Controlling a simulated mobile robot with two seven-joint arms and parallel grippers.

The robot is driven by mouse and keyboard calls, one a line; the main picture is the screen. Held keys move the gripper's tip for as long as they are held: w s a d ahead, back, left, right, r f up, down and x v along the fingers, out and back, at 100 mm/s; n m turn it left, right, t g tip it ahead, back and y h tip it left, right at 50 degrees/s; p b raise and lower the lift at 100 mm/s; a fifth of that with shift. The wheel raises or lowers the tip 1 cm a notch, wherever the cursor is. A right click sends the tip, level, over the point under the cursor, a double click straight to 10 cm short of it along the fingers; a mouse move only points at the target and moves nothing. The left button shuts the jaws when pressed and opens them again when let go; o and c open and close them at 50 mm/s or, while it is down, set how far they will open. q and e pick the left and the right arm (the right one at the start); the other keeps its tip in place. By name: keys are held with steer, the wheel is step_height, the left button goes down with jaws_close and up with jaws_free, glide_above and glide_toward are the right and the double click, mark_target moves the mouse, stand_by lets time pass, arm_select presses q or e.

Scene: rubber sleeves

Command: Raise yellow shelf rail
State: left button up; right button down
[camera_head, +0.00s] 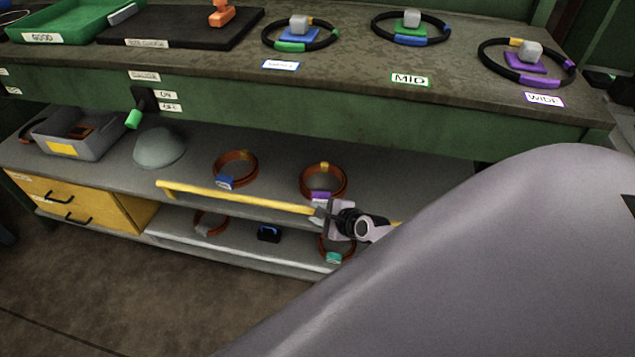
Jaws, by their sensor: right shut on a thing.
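The yellow shelf rail (240,198) runs along the front of the middle shelf, from near the drawer unit to my right gripper and a little past it. Its left end is slightly higher in the picture than its middle. My right gripper (322,212) is shut on the rail toward its right part. My right arm comes in from the lower right and hides the right side of the shelf. A short yellow piece of the rail shows just right of the gripper. My left gripper is not in view.
Brown rings (236,168) lie on the middle shelf behind the rail, with more on the lower shelf (190,243). A grey dome (160,148), grey bin (82,137) and yellow drawers (85,205) stand left. The green workbench (300,110) overhangs the shelves, with black rings on top.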

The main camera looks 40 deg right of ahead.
steer(key=shift+w+d+m+g+y, duration=0.4)
steer(key=shift+w+d+g+y, duration=0.1)
steer(key=shift+g, duration=0.1)
steer(key=c, duration=1)
jaws_free()
steer(key=shift+o, duration=0.2)
arm_select(q)
steer(key=p, duration=0.1)
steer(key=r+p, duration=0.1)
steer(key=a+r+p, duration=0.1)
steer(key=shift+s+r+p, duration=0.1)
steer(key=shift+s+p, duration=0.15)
steer(key=shift+p, duration=0.1)
arm_select(e)
steer(key=v, duration=0.7)
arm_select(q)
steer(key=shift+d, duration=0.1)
